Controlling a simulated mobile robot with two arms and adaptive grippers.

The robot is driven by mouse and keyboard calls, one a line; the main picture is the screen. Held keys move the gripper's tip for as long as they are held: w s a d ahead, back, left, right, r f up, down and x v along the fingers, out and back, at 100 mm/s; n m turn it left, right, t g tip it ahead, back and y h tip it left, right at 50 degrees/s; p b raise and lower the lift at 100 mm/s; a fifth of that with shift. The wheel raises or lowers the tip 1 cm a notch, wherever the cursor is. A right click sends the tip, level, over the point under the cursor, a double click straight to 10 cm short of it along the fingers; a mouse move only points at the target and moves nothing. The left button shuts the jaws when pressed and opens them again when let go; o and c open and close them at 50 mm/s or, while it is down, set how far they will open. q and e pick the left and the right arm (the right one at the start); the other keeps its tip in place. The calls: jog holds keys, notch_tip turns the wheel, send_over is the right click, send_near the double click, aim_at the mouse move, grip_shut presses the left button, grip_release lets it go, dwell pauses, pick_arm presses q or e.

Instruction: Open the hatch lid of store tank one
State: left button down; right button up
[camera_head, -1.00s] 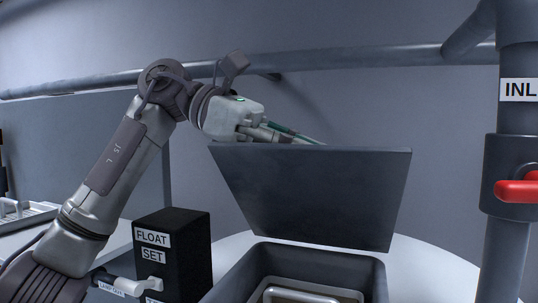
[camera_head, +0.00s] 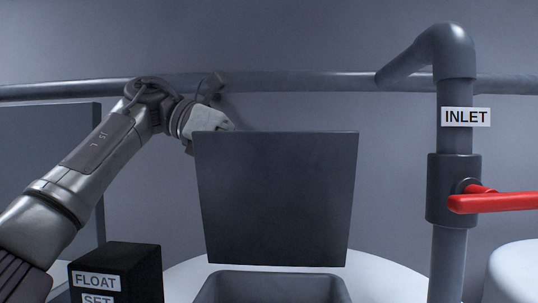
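The dark grey square hatch lid (camera_head: 278,200) stands nearly upright, raised at the back of the hatch opening. The grey hatch rim (camera_head: 270,287) shows at the bottom of the view, on top of the white round tank (camera_head: 385,284). My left gripper (camera_head: 222,124) reaches in from the left to the lid's upper left corner, and its fingers are hidden behind the lid. I cannot tell whether it touches the lid or whether its fingers are open. My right gripper is not in view.
A black box (camera_head: 118,272) labelled FLOAT SET stands left of the hatch. At the right is a vertical INLET pipe (camera_head: 453,150) with a red valve handle (camera_head: 495,202) sticking out to the right. A horizontal pipe (camera_head: 300,82) runs along the wall behind the lid.

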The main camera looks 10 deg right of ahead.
pick_arm(q)
jog(key=shift+w, duration=0.1)
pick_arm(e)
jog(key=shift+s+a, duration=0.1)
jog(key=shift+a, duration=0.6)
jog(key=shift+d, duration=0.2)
pick_arm(q)
jog(key=c, duration=1.5)
grip_release()
jog(key=shift+d, duration=0.1)
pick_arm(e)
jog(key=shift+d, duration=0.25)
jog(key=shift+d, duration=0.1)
